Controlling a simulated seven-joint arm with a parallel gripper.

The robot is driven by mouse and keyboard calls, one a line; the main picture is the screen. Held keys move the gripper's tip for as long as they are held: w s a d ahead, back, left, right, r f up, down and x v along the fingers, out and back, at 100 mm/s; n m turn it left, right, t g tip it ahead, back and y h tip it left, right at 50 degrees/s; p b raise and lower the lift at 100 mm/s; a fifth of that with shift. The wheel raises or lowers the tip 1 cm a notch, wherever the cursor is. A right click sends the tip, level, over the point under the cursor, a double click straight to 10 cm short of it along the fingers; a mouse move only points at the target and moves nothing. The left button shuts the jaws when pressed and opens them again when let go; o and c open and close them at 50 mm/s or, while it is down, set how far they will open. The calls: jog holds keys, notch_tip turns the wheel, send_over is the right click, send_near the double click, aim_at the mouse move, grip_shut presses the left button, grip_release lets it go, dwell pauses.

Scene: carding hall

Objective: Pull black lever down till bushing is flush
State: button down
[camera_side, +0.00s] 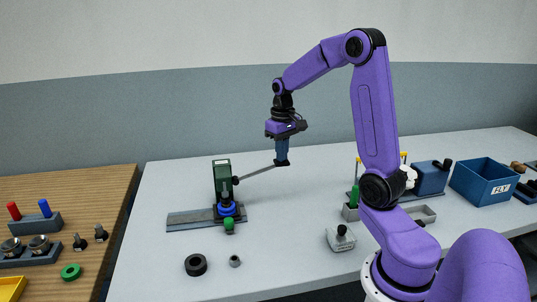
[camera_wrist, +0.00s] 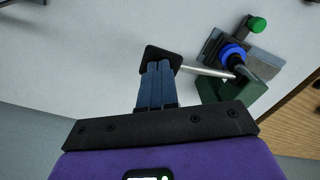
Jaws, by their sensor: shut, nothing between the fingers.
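A dark green press (camera_side: 222,176) stands on a grey base on the table. Its lever is a thin metal rod (camera_side: 257,173) rising slightly to the right, with a black end (camera_side: 283,163). The rod also shows in the wrist view (camera_wrist: 208,72), running to the black end piece (camera_wrist: 163,56). My gripper (camera_side: 282,157) is shut with its blue fingers directly over the lever's black end; in the wrist view its fingertips (camera_wrist: 158,68) meet that piece, but contact is unclear. A blue ring (camera_side: 227,210) sits under the press head. I cannot make out the bushing's seating.
A green knob (camera_side: 229,226) is in front of the press. A black ring (camera_side: 196,265), a small grey part (camera_side: 235,261) and a grey block with a knob (camera_side: 340,240) lie nearer. A blue bin (camera_side: 484,184) stands right. A wooden bench (camera_side: 110,185) is left.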

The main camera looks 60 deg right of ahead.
jog(key=shift+s+d+f, duration=0.1)
jog(key=shift+s+f, duration=0.05)
jog(key=shift+f, duration=0.8)
jog(key=shift+s+f, duration=0.15)
jog(key=shift+f, duration=0.8)
dwell(1.0)
notch_tip(320, 180, up, 11)
jog(key=shift+d+r, duration=0.15)
dwell(1.5)
jog(key=s+a+f+n, duration=0.2)
jog(key=s+a+n, duration=0.15)
jog(key=a, duration=0.65)
jog(key=s+a+f+n, duration=0.1)
jog(key=s+a+n, duration=0.25)
jog(key=a, duration=0.65)
jog(key=s+a+f+n, duration=0.2)
jog(key=s+a+n, duration=0.1)
jog(key=s, duration=0.5)
jog(key=s+a+f+n, duration=0.2)
jog(key=s+n, duration=0.3)
jog(key=s, duration=0.3)
jog(key=shift+s+a+f+n, duration=0.3)
jog(key=shift+a, duration=0.3)
